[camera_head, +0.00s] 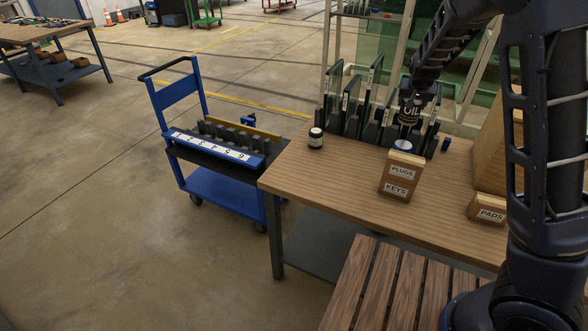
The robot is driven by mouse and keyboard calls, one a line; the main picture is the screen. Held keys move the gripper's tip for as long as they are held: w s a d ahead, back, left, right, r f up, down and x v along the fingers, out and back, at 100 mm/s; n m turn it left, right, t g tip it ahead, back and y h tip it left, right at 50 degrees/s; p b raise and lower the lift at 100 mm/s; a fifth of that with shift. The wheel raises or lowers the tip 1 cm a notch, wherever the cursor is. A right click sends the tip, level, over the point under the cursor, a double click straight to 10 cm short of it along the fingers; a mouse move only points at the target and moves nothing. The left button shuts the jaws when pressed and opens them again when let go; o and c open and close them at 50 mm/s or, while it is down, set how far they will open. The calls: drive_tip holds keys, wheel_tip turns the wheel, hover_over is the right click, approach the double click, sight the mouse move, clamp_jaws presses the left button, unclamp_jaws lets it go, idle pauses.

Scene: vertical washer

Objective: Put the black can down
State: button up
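A black can with white "OIL" lettering (409,112) is upright near the back of the wooden workbench (345,180). My gripper (412,94) comes down on it from above and appears shut around its upper part. The fingers are dark and small here, so their exact contact is hard to see. The can's lower end is in front of the dark rack, and I cannot tell whether it touches the bench.
A dark upright slotted rack (352,115) lines the bench's back edge. A small dark jar with a white lid (315,138) stands left. Wooden boxes marked "PLUGS" and "KEYS" (399,175) and "PADS" (487,211) stand forward. The front-left benchtop is clear. A blue cart (215,187) stands left.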

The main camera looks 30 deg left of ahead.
drive_tip(key=s+a+n+y, duration=0.1)
drive_tip(key=s+a+n, duration=0.1)
drive_tip(key=s+a, duration=0.75)
drive_tip(key=s+a+n+g+y, duration=0.15)
drive_tip(key=s+a, duration=0.35)
drive_tip(key=a, duration=1)
drive_tip(key=s+a+n+y, duration=0.1)
drive_tip(key=s+a+n, duration=0.2)
drive_tip(key=s+a, duration=0.65)
drive_tip(key=w+a+f, duration=0.1)
drive_tip(key=f, duration=0.5)
drive_tip(key=a+f, duration=0.1)
drive_tip(key=f, duration=0.6)
drive_tip(key=w+a+f, duration=0.1)
drive_tip(key=f, duration=0.6)
drive_tip(key=shift+w+f, duration=0.25)
drive_tip(key=shift+w, duration=0.05)
drive_tip(key=shift+f, duration=0.1)
drive_tip(key=o, duration=1.2)
drive_tip(key=shift+o, duration=0.2)
